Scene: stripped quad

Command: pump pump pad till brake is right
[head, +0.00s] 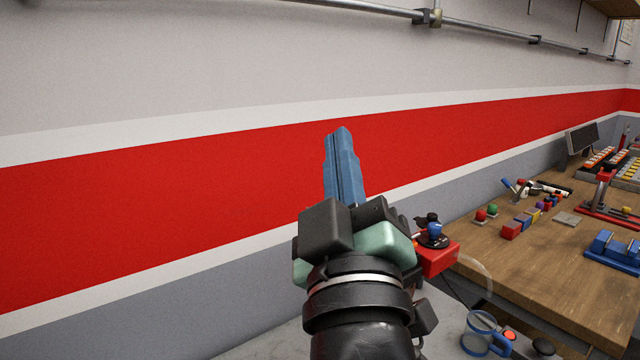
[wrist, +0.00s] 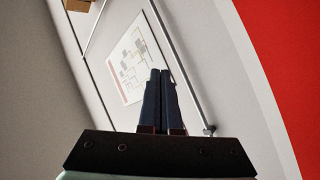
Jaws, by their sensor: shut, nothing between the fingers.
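My gripper (head: 342,132) points up in front of the wall in the head view, its two blue fingers together with nothing between them. The closed fingers also show in the wrist view (wrist: 160,74), seen against the wall. I cannot make out for certain which thing is the pump pad or the brake. A red box (head: 438,258) with a blue and black knob (head: 434,234) on top sits just right of my wrist, at the table's near left corner, partly hidden. An orange-red round button (head: 509,335) and a black knob (head: 543,346) show low at the bottom.
The wooden table (head: 545,275) on the right bears coloured blocks (head: 524,221), a blue fixture (head: 612,250) and a red stand (head: 604,190). A blue-rimmed ring-like item (head: 484,334) is at the bottom. A pipe (head: 370,10) runs along the wall. The space around my fingers is clear.

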